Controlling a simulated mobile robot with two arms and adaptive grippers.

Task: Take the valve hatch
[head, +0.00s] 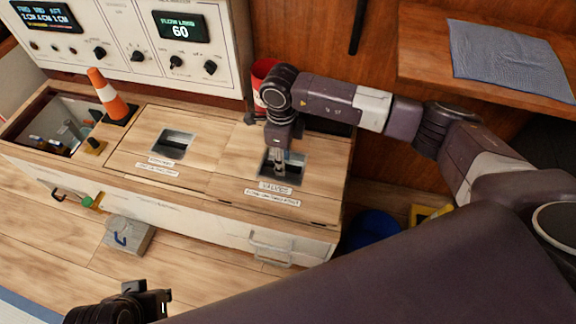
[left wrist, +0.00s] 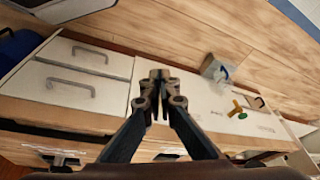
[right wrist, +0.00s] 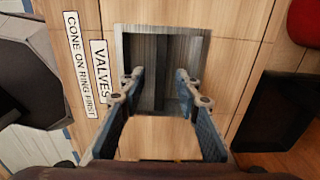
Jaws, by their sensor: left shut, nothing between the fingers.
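The valve hatch (head: 322,172) is a light wood panel at the right end of the bench, lying flat. Its label reads VALVES (right wrist: 103,77), and its grey recess (head: 293,172) also shows in the right wrist view (right wrist: 135,42). A dark upright strip, perhaps the grip bar, shows inside the recess. My right gripper (head: 277,166) points down at the recess. In the right wrist view its fingers (right wrist: 157,83) stand apart on either side of the strip; contact cannot be told. My left gripper (left wrist: 160,78) is shut and empty, off in front of the bench.
A second hatch (head: 135,148) lies left of it. An orange cone (head: 106,95) stands by an open bay (head: 62,112) with small parts inside. A control panel (head: 135,25) rises behind. A red container (head: 262,75) is behind my right gripper.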

